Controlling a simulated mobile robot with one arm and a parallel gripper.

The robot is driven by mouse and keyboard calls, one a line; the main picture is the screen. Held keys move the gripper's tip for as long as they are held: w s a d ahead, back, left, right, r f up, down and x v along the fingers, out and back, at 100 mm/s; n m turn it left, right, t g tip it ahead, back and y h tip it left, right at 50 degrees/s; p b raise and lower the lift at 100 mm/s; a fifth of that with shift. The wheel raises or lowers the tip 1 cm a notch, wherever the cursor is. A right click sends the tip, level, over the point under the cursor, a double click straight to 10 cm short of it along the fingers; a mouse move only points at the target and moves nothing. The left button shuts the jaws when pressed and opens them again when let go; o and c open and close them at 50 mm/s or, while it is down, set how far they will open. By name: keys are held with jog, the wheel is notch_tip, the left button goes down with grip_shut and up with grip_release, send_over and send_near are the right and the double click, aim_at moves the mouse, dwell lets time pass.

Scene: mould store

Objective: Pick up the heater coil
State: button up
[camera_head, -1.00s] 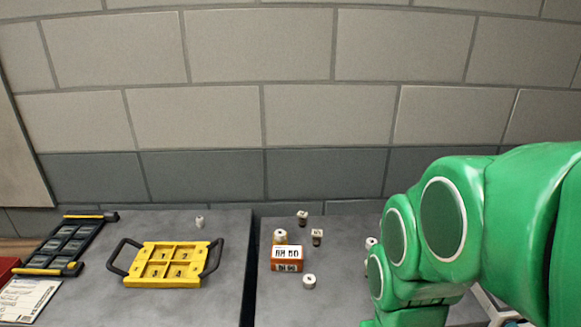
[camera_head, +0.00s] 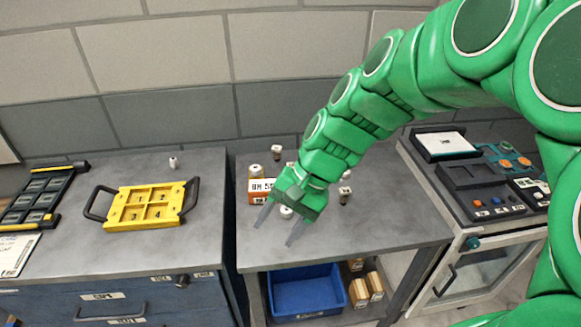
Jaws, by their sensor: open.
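My green gripper (camera_head: 275,234) is open, its two grey fingers pointing down over the front left of the middle grey table. A small white-topped cylinder (camera_head: 286,212) sits on the table just behind the fingers, partly hidden by the gripper. Other small cylinders stand at the back (camera_head: 276,151), behind the orange box (camera_head: 254,171) and to the right of the gripper (camera_head: 345,196). I cannot tell which of these, if any, is the heater coil. Nothing shows between the fingers.
A yellow frame with handles (camera_head: 113,218), a black rack (camera_head: 14,208) and a small white piece (camera_head: 173,162) are on the left table. A blue bin (camera_head: 307,292) and boxes (camera_head: 375,284) are on the shelf below. A bench with devices (camera_head: 470,222) stands right. The middle table's front right is clear.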

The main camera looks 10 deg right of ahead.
jog(key=w+f+m+t+y, duration=0.3)
jog(key=w+m+y, duration=0.35)
jog(key=w, duration=1.25)
jog(key=w+d+f+m+t, duration=0.2)
jog(key=w+d+f+m, duration=0.2)
jog(key=w+d+f+m+t+h, duration=0.1)
jog(key=w+d+f+m+t, duration=0.1)
jog(key=w+d+f+m, duration=0.3)
jog(key=w+d+f+m+t, duration=0.2)
jog(key=w+d+f+m, duration=0.2)
jog(key=w+d, duration=0.1)
jog(key=shift+w+d+f+m+h, duration=0.1)
jog(key=shift+w+f+m+h, duration=0.15)
jog(key=shift+f, duration=0.3)
jog(key=shift+x, duration=3.8)
jog(key=shift+r, duration=0.2)
jog(key=c, duration=1)
